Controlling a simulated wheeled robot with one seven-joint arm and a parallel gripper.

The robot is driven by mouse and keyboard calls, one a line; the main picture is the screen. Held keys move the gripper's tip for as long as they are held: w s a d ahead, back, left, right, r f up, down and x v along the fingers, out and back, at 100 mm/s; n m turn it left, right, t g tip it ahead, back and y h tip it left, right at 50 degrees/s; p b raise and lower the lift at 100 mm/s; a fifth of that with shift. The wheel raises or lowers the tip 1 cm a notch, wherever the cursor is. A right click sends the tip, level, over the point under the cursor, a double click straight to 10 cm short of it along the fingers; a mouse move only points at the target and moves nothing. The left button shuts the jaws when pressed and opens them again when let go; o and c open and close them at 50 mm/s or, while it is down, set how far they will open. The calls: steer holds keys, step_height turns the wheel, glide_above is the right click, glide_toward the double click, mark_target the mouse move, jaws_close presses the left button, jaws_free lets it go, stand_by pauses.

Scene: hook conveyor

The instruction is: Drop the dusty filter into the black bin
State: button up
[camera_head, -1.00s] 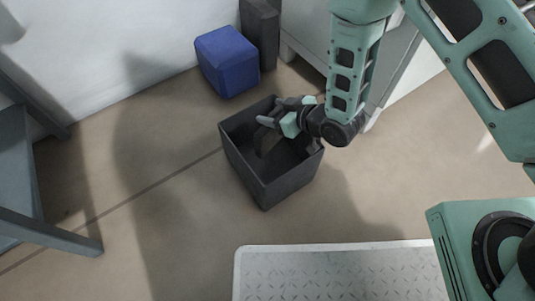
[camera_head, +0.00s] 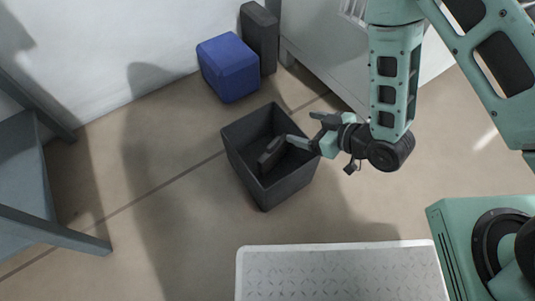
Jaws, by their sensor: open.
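The black bin (camera_head: 290,186) stands on the floor near the middle of the view, with its open top facing up. A dark block (camera_head: 271,155), which looks like the dusty filter, is inside the bin, tilted; dust on it is too small to tell. My gripper (camera_head: 303,130) is at the bin's right rim, with its fingers apart and pointing left. The block is left of the fingers, and I see nothing between them. The lower inside of the bin is in shadow.
A blue bin (camera_head: 228,70) and a dark upright box (camera_head: 260,36) stand by the wall behind. A light cabinet (camera_head: 320,60) is at the back right. A grey-blue table (camera_head: 50,225) is at left. A white-edged metal plate (camera_head: 335,275) is in front. Floor left of the bin is clear.

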steer(key=shift+p+v, duration=1.55)
steer(key=shift+v, duration=1.05)
